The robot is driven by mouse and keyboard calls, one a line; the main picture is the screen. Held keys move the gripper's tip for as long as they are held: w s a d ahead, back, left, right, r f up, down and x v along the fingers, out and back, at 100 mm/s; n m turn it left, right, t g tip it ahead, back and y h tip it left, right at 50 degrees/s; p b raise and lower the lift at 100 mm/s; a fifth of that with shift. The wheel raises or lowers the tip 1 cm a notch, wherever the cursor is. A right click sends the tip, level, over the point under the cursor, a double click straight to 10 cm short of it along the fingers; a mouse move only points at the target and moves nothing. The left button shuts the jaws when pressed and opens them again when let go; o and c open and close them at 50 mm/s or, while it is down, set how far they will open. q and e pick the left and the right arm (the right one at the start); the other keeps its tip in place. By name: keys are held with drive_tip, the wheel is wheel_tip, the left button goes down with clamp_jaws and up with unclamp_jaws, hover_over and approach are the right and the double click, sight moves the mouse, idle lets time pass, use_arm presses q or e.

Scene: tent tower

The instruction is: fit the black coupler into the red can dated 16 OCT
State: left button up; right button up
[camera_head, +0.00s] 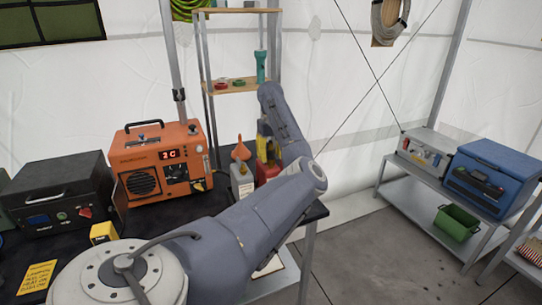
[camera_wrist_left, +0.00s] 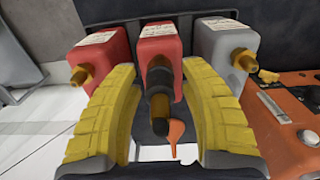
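My left gripper (camera_head: 266,150) is at the table's far right end, over the cans. In the left wrist view its yellow fingers (camera_wrist_left: 158,75) are spread, with a gap on each side of the black coupler (camera_wrist_left: 163,74). The coupler is at the mouth of the middle red can (camera_wrist_left: 158,43), with a brownish tip below it; I cannot tell how deeply it sits. Another red can (camera_wrist_left: 98,48) with a brass-coloured spout stands left of it. The can labels are too small to read, so I cannot tell which is dated 16 OCT. My right gripper is not in view.
A grey can (camera_wrist_left: 226,45) stands right of the middle can, close to my finger. An orange funnel (camera_head: 240,151) is by the cans. An orange heater-like unit (camera_head: 160,160) and a black case (camera_head: 62,197) stand left on the table. The floor (camera_head: 370,255) right is clear.

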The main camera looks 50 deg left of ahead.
use_arm(q)
wheel_tip(320, 180, up, 12)
idle(0.9)
